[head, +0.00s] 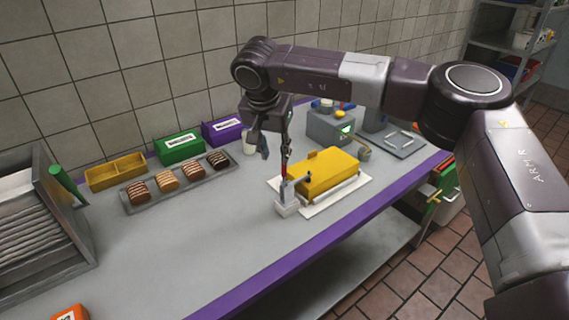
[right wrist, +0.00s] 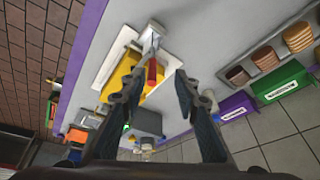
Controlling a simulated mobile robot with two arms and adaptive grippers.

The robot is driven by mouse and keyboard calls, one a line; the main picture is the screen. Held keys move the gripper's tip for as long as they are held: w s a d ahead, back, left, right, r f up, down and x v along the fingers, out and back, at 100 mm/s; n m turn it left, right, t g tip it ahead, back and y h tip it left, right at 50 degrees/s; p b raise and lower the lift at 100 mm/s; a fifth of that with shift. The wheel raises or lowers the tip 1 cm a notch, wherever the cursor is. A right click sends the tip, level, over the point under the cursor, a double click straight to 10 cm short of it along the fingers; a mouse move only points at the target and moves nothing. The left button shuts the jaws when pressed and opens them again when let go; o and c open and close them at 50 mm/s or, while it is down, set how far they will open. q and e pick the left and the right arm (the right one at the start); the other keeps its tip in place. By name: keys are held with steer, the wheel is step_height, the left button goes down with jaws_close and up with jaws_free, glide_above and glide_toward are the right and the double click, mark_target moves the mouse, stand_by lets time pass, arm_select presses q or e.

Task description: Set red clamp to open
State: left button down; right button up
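The red clamp shows in the head view as a grey clamp body (head: 287,206) with a red handle (head: 284,172) standing up from it. It sits at the near left corner of a white board that carries a yellow block (head: 328,172). My right gripper (head: 275,155) is above the handle, pointing down. In the right wrist view its two fingers (right wrist: 159,73) are apart, and the red handle (right wrist: 152,74) appears between them, with the grey clamp body (right wrist: 150,38) beyond. I cannot tell whether a finger touches the handle. My left gripper is not in view.
A tray (head: 183,191) of several biscuits, a yellow bin (head: 115,172), a green box (head: 179,147) and a purple box (head: 222,130) line the wall. A grey machine (head: 328,126) stands behind the yellow block. The counter's middle left (head: 190,245) is clear.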

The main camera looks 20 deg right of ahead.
mark_target(284, 173)
steer(key=shift+h, duration=0.3)
steer(key=d+f, duration=0.1)
steer(key=w+d+f+p, duration=0.1)
steer(key=f, duration=0.1)
steer(key=w+d+f+p, duration=0.1)
steer(key=f, duration=0.1)
steer(key=shift+w+f, duration=0.1)
steer(key=shift+w, duration=0.1)
steer(key=shift+w+d+f, duration=0.1)
steer(key=shift+w+f, duration=0.05)
steer(key=shift+f, duration=0.35)
steer(key=shift+c, duration=0.4)
jaws_close()
